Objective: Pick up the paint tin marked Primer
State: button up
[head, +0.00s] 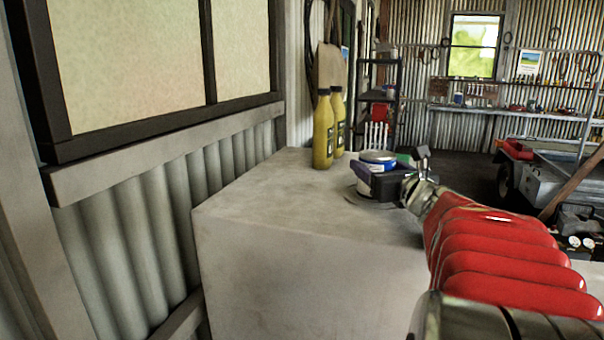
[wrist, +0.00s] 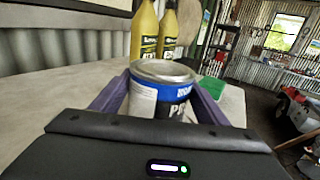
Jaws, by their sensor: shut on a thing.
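A paint tin (wrist: 160,92) with a grey metal lid and a blue band stands upright between my gripper's fingers in the wrist view. Its label is partly hidden by my gripper; only a few letters, starting with "P", show. In the head view the tin (head: 378,157) shows its lid and blue rim above my gripper, at the far end of the pale bench top. My gripper (wrist: 160,103) is shut on the tin, with one purple finger on each side. I cannot tell whether the tin touches the bench.
Two yellow bottles (head: 323,130) stand close behind the tin, to its left. A green thing (wrist: 212,88) lies right of the tin. The pale bench (head: 270,215) is clear on the near side. A wall with a framed panel runs along the left.

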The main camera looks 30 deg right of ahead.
jog(key=shift+r, duration=0.1)
jog(key=c, duration=0.9)
jog(key=shift+o, duration=0.2)
jog(key=shift+r, duration=0.1)
notch_tip(320, 180, up, 10)
jog(key=shift+f, duration=0.1)
dwell(0.3)
